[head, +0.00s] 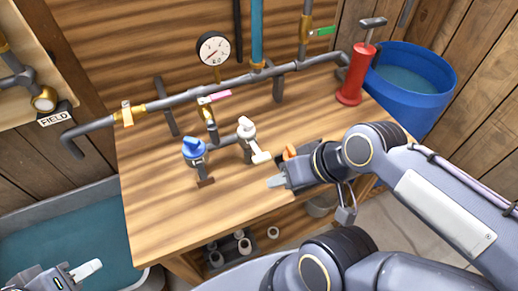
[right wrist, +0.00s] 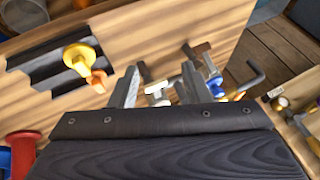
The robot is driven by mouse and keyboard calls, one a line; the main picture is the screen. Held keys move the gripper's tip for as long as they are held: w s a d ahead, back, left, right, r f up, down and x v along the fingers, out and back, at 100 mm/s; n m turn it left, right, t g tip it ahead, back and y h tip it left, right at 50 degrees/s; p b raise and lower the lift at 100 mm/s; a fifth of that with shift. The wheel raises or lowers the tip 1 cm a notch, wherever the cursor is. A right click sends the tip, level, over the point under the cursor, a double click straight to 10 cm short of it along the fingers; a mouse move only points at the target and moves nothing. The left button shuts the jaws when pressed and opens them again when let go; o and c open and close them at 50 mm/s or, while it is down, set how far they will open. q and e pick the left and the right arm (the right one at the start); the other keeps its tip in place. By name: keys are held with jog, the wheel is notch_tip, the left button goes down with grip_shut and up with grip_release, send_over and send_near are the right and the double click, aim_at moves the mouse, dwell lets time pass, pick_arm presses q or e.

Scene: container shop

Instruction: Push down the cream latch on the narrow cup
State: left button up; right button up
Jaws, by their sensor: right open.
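A cream fitting (head: 246,128) stands on a branch of the grey pipe near the middle of the table in the head view. Its cream latch (head: 261,157) sticks out toward the front, above the table. My right gripper (head: 277,181) is open and empty, a little in front and to the right of the latch, apart from it. In the right wrist view, pale cream parts (right wrist: 157,90) show beyond and between the open fingers; the narrow cup itself is hard to make out. My left gripper (head: 88,270) is at the bottom left corner, partly cut off, far from the latch.
A blue-capped fitting (head: 194,150) stands left of the cream one. An orange handle (head: 289,152) on a dark holder lies just behind my right gripper. A pressure gauge (head: 213,49), red pump (head: 354,80) and blue tub (head: 410,80) are further back. The left-front tabletop is clear.

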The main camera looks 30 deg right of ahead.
jog(key=w+r+g, duration=0.1)
jog(key=r, duration=0.1)
jog(key=w+r+g+h+p, duration=0.1)
jog(key=w+r, duration=0.1)
jog(key=w+d+r+g+p, duration=0.1)
jog(key=w+r, duration=0.1)
jog(key=shift+w+r+n+g, duration=0.15)
jog(key=shift+r+n+g, duration=0.15)
jog(key=shift+r+n, duration=0.1)
grip_shut()
jog(key=w+a+r+g+h+p, duration=0.1)
jog(key=w+r+g+h+p, duration=0.1)
jog(key=w, duration=0.5)
notch_tip(320, 180, up, 3)
jog(key=shift+w+a+f+g+h, duration=0.2)
jog(key=shift+w+g+h, duration=0.2)
jog(key=shift+g, duration=0.2)
jog(key=shift+s, duration=0.1)
